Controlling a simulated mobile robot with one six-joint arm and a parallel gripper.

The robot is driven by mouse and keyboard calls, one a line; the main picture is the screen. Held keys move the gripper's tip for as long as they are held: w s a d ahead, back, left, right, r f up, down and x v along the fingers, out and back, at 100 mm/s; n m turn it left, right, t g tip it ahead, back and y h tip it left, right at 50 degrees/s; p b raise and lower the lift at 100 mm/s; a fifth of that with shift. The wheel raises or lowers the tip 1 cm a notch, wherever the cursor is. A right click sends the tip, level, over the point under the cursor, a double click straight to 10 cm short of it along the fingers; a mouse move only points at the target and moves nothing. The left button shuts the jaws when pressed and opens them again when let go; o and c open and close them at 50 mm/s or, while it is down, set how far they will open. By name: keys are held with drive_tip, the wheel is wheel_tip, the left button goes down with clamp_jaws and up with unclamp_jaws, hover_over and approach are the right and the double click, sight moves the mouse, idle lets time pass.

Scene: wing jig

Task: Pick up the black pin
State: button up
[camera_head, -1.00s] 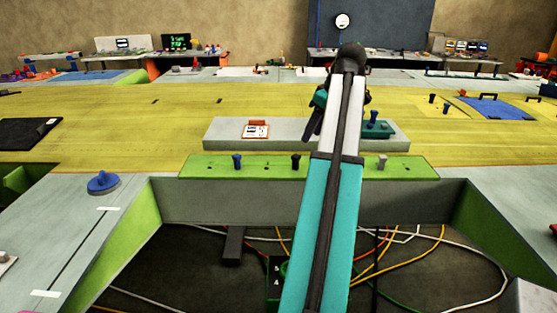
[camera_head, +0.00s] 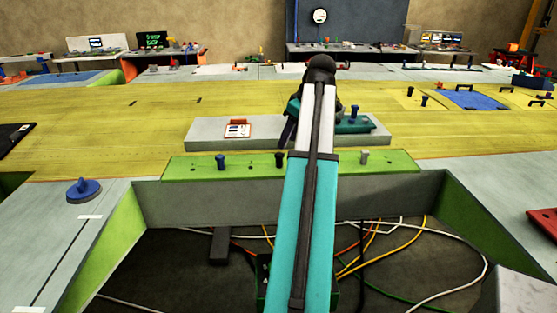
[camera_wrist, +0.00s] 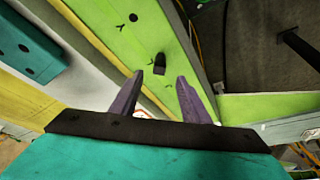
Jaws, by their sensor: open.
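The black pin (camera_head: 279,160) stands upright in the green rail (camera_head: 325,166), between a blue pin (camera_head: 221,162) and a grey pin (camera_head: 364,158). My arm passes just to its right. In the wrist view the black pin (camera_wrist: 160,64) stands on the green rail (camera_wrist: 127,32), a little beyond the fingertips and roughly in line with the gap between them. My gripper (camera_wrist: 160,78) is open and empty, with its two purple fingers apart. In the head view it is mostly hidden behind my arm, above the grey block.
Behind the rail lies a grey block (camera_head: 215,142) with a label card (camera_head: 238,130) and a teal fixture (camera_head: 355,122). In front is a recess with loose cables (camera_head: 440,236). A blue knob (camera_head: 83,190) sits on the left surface. The yellow surface behind is mostly clear.

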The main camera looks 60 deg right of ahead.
sight(280, 154)
drive_tip(key=shift+p+x, duration=0.35)
drive_tip(key=shift+x, duration=1.9)
drive_tip(key=shift+s, duration=0.1)
drive_tip(key=shift+f, duration=0.1)
drive_tip(key=shift+w+p+x, duration=0.25)
drive_tip(key=shift+p+x, duration=0.55)
drive_tip(key=shift+x, duration=0.4)
drive_tip(key=shift+p+x, duration=0.35)
drive_tip(key=shift+x, duration=0.9)
clamp_jaws()
drive_tip(key=shift+r, duration=0.2)
